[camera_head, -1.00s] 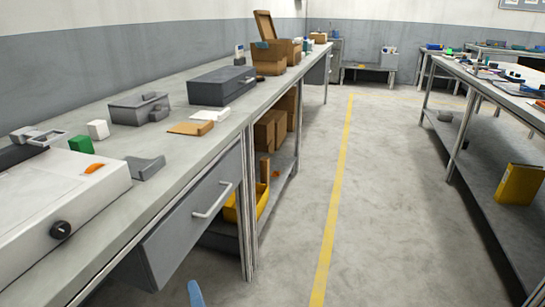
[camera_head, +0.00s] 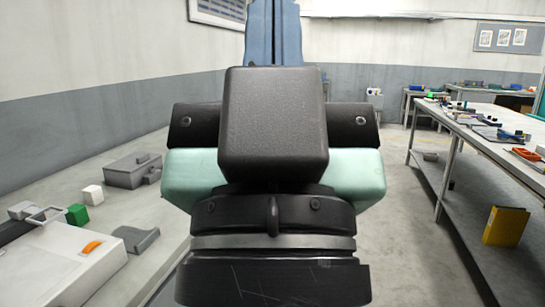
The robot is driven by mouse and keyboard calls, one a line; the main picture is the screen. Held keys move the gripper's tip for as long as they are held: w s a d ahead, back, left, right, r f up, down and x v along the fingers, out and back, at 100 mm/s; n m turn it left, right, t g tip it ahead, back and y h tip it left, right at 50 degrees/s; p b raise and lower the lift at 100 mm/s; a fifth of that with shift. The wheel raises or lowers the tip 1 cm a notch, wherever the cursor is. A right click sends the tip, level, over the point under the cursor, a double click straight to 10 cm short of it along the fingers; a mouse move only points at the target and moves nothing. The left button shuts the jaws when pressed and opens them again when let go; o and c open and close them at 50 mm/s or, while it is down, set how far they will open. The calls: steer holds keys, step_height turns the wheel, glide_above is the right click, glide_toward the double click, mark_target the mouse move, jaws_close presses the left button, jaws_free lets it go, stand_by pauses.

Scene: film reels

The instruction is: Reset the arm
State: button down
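My own arm fills the middle of the head view, raised close in front of the camera. I see nothing held. The arm hides most of the left workbench's right side and the drawer front.
At left the bench carries a white machine (camera_head: 65,260), a green block (camera_head: 77,215), a white block (camera_head: 92,195) and a grey box (camera_head: 132,171). Floor between is partly clear.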

step_height(320, 180, up, 25)
steer(key=p, duration=2.2)
steer(key=shift+f, duration=0.2)
